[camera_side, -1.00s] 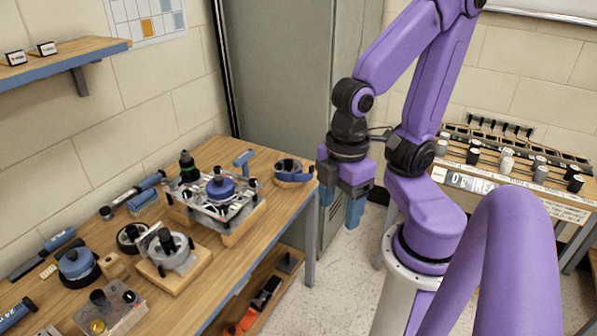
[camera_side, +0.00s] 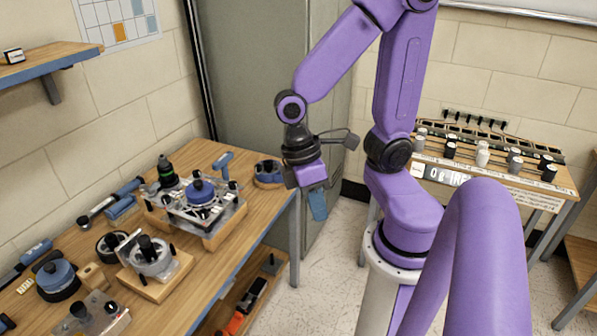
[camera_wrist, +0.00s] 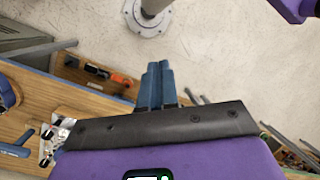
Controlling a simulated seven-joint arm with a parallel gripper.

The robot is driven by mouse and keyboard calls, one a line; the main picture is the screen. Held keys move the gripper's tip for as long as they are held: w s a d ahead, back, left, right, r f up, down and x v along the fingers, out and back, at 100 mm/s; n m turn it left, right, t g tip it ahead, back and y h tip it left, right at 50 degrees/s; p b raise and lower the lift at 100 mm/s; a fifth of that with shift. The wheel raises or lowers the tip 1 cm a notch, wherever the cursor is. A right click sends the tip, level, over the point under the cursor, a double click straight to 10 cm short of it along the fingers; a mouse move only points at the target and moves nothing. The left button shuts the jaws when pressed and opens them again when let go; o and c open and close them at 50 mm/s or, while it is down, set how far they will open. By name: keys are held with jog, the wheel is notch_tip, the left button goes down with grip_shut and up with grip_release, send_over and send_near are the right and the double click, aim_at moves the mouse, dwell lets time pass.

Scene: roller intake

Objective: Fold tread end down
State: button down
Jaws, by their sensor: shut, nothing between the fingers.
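My gripper (camera_side: 318,203) hangs in the air just right of the workbench's right edge, its blue fingers pointing down and slightly tilted. In the wrist view the fingers (camera_wrist: 158,72) are side by side, shut and empty, over the bench edge and floor. On the bench, a metal plate fixture (camera_side: 226,209) on a wooden block carries a blue round hub (camera_side: 200,190) and black knobs. A blue-and-black ring-shaped part (camera_side: 268,174) lies near the bench's back right corner, left of my gripper. I cannot tell which piece is the tread or where its end is.
A grey round fixture (camera_side: 150,262) on a wooden base stands nearer on the bench (camera_side: 215,275). A grey cabinet (camera_side: 245,80) stands behind. A second table (camera_side: 560,185) at right holds rows of rollers. Open floor (camera_side: 325,260) lies below my gripper.

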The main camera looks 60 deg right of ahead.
jog(key=w+d+f+m+t+y, duration=0.2)
jog(key=w+d+f+m+y, duration=0.15)
jog(key=w+m+y, duration=0.55)
jog(key=w+d+f+m+t+y, duration=0.25)
jog(key=w+d+m+y, duration=0.2)
jog(key=m, duration=0.85)
jog(key=w+d+f+m+t+h, duration=0.1)
jog(key=d+f+m+t+h, duration=0.1)
jog(key=d+m+t, duration=0.35)
jog(key=w+d+f+m+t+h, duration=0.1)
jog(key=w+d+f+m+t, duration=0.15)
jog(key=d+m+t, duration=0.35)
jog(key=s+d+f+m+t+h, duration=0.1)
jog(key=s+d+f+m+h, duration=0.45)
jog(key=d+h, duration=0.2)
jog(key=s+d+f+m+h, duration=0.4)
jog(key=d+m+h, duration=0.25)
jog(key=d, duration=0.25)
jog(key=r+x, duration=0.1)
jog(key=x, duration=1.3)
jog(key=shift+w+a+r+y, duration=0.3)
jog(key=shift+w+r+y, duration=0.05)
jog(key=shift+r+y, duration=0.1)
jog(key=shift+d, duration=0.15)
